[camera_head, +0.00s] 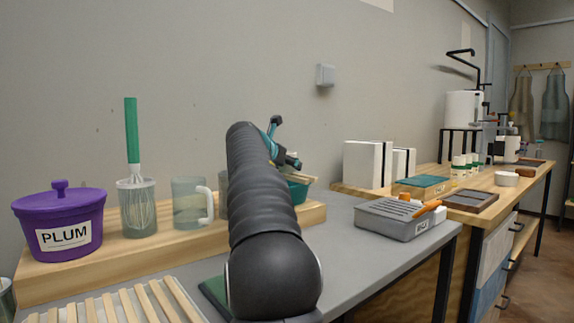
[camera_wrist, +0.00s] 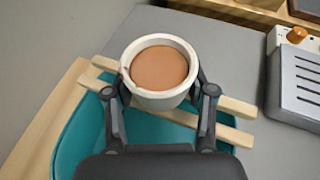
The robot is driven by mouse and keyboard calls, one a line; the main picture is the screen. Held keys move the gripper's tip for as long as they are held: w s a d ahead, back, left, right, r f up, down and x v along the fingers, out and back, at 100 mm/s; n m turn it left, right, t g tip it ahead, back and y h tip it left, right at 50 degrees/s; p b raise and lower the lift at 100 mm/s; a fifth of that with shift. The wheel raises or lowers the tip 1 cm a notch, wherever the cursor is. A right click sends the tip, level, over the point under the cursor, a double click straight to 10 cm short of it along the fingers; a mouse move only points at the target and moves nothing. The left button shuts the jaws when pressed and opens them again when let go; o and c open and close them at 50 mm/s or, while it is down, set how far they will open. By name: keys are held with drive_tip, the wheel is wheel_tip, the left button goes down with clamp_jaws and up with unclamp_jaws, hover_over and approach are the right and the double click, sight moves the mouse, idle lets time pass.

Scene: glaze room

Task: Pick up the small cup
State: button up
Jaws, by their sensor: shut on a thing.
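In the wrist view a small round white cup (camera_wrist: 158,102) shows from above, with a flat brown surface inside its rim. My gripper (camera_wrist: 160,82) is shut on it, with one finger against each side. The cup is over two pale wooden sticks that lie across a teal container (camera_wrist: 68,148). I cannot tell whether its base touches the sticks. In the head view my arm hides the cup and most of my gripper. Part of the teal container (camera_head: 299,191) shows to the right of my arm.
A purple lidded PLUM pot (camera_head: 60,215), a whisk in a glass jar (camera_head: 137,218) and a clear mug (camera_head: 190,203) stand on a wooden riser (camera_head: 110,256) at left. A grey box (camera_head: 396,221) sits at right. Some grey tabletop (camera_head: 345,250) between is clear.

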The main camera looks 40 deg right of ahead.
drive_tip(key=shift+r, duration=0.15)
drive_tip(key=shift+r+p, duration=1.15)
drive_tip(key=shift+r, duration=0.65)
drive_tip(key=shift+s+d+r, duration=0.15)
drive_tip(key=shift+r, duration=0.1)
drive_tip(key=s+d+r+p, duration=0.3)
drive_tip(key=s+d+r, duration=0.3)
drive_tip(key=s+d, duration=0.1)
drive_tip(key=shift+s+r+p, duration=0.25)
drive_tip(key=shift+s+p, duration=0.1)
drive_tip(key=shift+s, duration=0.45)
drive_tip(key=shift+s, duration=0.2)
